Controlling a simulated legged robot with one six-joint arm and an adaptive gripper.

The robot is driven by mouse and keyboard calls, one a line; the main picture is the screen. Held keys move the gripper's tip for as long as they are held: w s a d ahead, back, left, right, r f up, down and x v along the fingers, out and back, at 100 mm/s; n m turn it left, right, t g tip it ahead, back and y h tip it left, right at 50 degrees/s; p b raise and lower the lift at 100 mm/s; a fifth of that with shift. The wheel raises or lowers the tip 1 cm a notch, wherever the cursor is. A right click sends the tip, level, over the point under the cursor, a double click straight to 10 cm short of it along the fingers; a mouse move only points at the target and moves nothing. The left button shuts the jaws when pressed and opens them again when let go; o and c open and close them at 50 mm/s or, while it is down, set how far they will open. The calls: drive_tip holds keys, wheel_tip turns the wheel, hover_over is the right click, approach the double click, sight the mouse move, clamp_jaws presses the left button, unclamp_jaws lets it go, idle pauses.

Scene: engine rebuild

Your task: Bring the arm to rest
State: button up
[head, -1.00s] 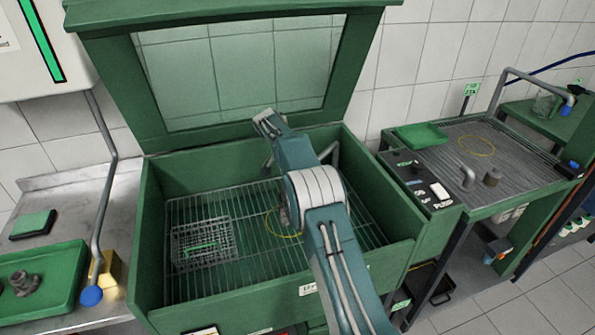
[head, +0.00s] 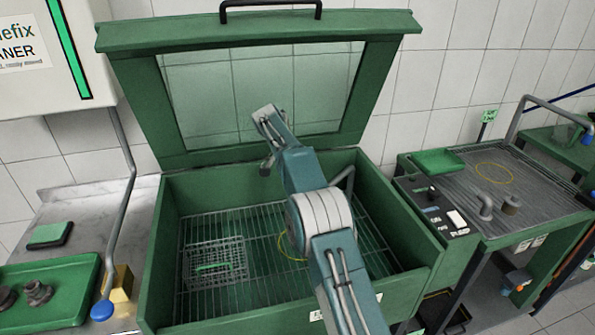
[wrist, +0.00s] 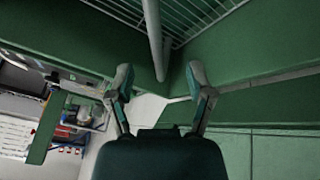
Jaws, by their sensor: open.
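My gripper (wrist: 158,82) is open in the wrist view, with its two fingers spread apart and nothing between them that it holds. A grey pipe passes behind the fingers, near a corner of the green washer. In the head view my teal arm reaches over the green wash cabinet (head: 190,225), whose lid (head: 135,100) stands raised. The far end of the arm is in front of the lid's window. The gripper's fingers are mostly hidden by the arm there.
A wire basket (head: 232,265) with a green item inside sits on the cabinet's rack. A green tray (head: 60,272) with dark metal parts lies on the left bench. A work table (head: 470,190) with a small green tray (head: 437,162) stands to the right.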

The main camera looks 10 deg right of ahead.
drive_tip(key=s+r+n+t+y, duration=0.25)
drive_tip(key=s+r+n, duration=0.35)
drive_tip(key=s+r, duration=1.4)
drive_tip(key=s+f+n, duration=0.1)
drive_tip(key=s+f, duration=0.2)
drive_tip(key=s, duration=0.6)
drive_tip(key=s+a+f+n+t+y, duration=0.1)
drive_tip(key=s+f, duration=0.2)
drive_tip(key=s, duration=0.6)
drive_tip(key=s+a+f+n+t+y, duration=0.1)
drive_tip(key=s+f, duration=0.3)
drive_tip(key=s, duration=0.5)
drive_tip(key=shift+s+a+n, duration=0.15)
drive_tip(key=shift+a+n, duration=0.05)
drive_tip(key=shift+n, duration=0.4)
drive_tip(key=shift+d+y, duration=0.1)
drive_tip(key=shift+y, duration=0.15)
